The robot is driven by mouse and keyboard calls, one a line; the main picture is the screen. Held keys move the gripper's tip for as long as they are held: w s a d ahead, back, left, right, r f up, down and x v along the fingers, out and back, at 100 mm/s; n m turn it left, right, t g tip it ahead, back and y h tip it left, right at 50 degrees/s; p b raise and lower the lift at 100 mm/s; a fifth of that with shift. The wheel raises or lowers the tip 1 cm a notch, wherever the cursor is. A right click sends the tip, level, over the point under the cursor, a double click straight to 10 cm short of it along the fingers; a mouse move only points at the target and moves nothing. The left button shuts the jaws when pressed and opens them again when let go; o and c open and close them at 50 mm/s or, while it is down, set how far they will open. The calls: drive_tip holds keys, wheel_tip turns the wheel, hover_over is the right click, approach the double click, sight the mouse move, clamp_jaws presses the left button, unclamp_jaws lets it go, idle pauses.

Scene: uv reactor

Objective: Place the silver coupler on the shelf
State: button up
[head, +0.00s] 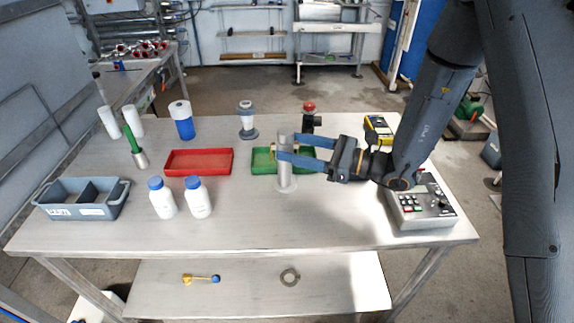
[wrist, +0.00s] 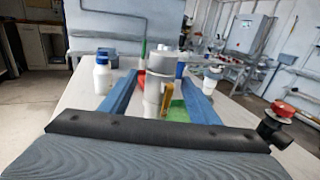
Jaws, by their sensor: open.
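A silver upright cylinder with a round base flange, seemingly the silver coupler (head: 285,176), stands on the table near its middle. My gripper (head: 285,146) reaches in from the right, with its blue fingers open at the cylinder's upper part. In the wrist view, the coupler (wrist: 153,92) stands between the spread fingers of my gripper (wrist: 148,64), with gaps visible on both sides. A small yellow-brown piece shows beside it there. The lower shelf (head: 240,297) is under the table's front edge.
A green tray (head: 262,168) lies just behind the coupler, and a red tray (head: 199,149) is to its left. Two white bottles (head: 198,207) stand front left. A control box (head: 424,210) is at right. The shelf holds a metal ring (head: 290,280) and a yellow-blue part (head: 201,279).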

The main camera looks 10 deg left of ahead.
drive_tip(key=a+p, duration=0.3)
drive_tip(key=a, duration=0.3)
drive_tip(key=shift+w+a+f, duration=0.15)
drive_tip(key=shift+w+a, duration=0.15)
drive_tip(key=shift+w, duration=0.15)
clamp_jaws()
